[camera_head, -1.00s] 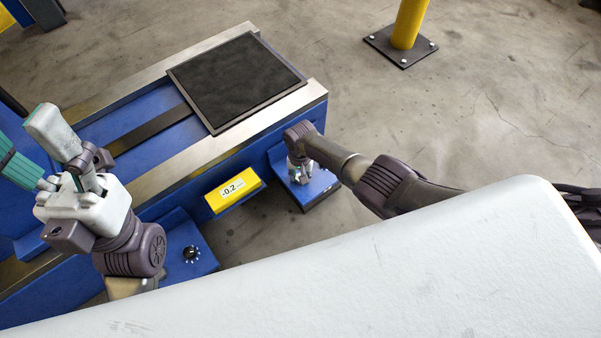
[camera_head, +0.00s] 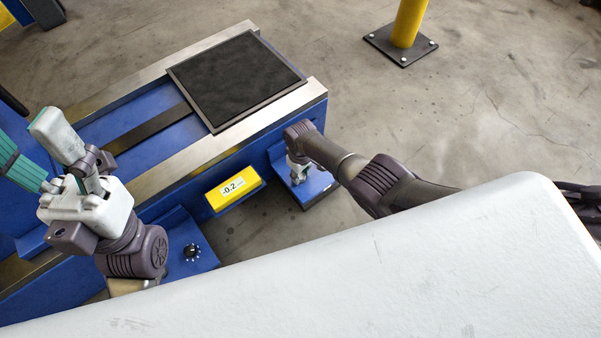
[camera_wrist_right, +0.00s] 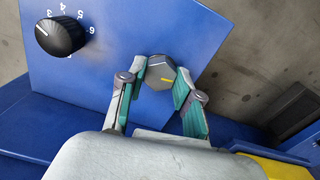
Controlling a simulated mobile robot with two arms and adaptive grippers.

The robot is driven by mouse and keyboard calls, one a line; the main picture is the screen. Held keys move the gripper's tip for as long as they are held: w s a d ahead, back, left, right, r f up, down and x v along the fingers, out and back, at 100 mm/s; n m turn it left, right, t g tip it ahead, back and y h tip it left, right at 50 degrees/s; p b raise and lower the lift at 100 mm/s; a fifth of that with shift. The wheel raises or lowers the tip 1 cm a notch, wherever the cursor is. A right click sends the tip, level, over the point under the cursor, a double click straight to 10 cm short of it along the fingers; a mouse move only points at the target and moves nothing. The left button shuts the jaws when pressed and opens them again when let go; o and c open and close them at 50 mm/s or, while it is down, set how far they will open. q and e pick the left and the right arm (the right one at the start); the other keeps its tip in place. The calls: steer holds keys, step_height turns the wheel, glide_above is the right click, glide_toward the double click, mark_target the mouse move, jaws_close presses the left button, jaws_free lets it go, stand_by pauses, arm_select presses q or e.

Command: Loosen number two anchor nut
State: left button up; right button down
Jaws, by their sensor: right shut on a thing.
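The nut stands on a blue foot plate (camera_wrist_right: 120,70). In the head view, this gripper (camera_head: 298,175) is over the plate (camera_head: 319,186) at the machine's right end, and the nut cannot be made out. My left gripper (camera_head: 35,150) is raised at the left edge, its fingers apart with nothing seen between them. No number two label is visible.
A black numbered dial (camera_wrist_right: 60,35) sits on the foot plate near the nut. A yellow display (camera_head: 233,188) reading -0.2 is on the blue machine's side. Another foot plate with a dial (camera_head: 191,251) lies left. A yellow post (camera_head: 408,25) stands behind on open floor.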

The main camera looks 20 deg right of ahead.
mark_target(300, 176)
steer(key=n, duration=0.5)
steer(key=shift+n, duration=1.7)
steer(key=c, duration=0.8)
jaws_free()
steer(key=shift+r, duration=0.1)
step_height(300, 176, up, 12)
